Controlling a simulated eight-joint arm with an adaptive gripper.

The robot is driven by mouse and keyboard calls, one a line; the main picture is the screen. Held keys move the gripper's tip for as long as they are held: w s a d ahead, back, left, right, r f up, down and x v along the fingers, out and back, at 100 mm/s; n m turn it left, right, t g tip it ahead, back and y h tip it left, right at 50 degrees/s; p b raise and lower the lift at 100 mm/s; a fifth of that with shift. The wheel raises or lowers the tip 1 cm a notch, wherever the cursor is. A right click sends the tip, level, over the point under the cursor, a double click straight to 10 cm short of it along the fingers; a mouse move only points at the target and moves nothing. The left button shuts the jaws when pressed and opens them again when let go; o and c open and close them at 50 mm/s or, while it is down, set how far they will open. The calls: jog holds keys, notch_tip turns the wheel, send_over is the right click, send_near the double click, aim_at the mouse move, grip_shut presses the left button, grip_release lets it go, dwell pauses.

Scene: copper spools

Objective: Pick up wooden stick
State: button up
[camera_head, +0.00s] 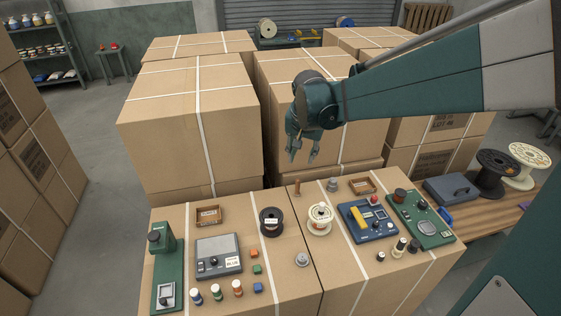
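A small brown upright stick (297,187), which looks like the wooden stick, stands near the back edge of the front cardboard boxes, close to the seam between them. My gripper (302,158) hangs fingers-down, above the stick in the picture and in front of a tall box. Its two fingers are apart with nothing between them. The gripper and the stick do not touch. How far apart they are in depth is hard to tell.
A grey weight (332,185) stands just right of the stick. A black spool (271,222) and a white spool (319,218) stand in front. A grey scale (219,256), a blue device (368,221) and a green device (421,219) lie around. Tall boxes (193,115) rise behind.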

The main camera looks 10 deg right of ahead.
jog(key=w+d+f+m+g+b, duration=0.1)
jog(key=w+d+f+m+b, duration=0.1)
jog(key=w+f, duration=0.85)
jog(key=m+g+b, duration=0.1)
jog(key=m, duration=0.2)
send_over(297, 180)
jog(key=shift+h, duration=0.3)
jog(key=shift+a+f, duration=0.15)
jog(key=shift+f, duration=3.1)
jog(key=shift+a+f, duration=0.15)
jog(key=shift+f, duration=3.1)
jog(key=shift+f, duration=0.1)
jog(key=shift+d+f, duration=0.15)
jog(key=shift+f, duration=1.05)
jog(key=shift+f, duration=0.1)
jog(key=shift+w+d+f+b, duration=0.1)
jog(key=shift+d+f+b, duration=0.1)
jog(key=shift+f, duration=1.05)
jog(key=shift+w+d+f+b, duration=0.1)
jog(key=shift+d+f+b, duration=0.1)
jog(key=shift+f, duration=1)
jog(key=shift+c, duration=0.2)
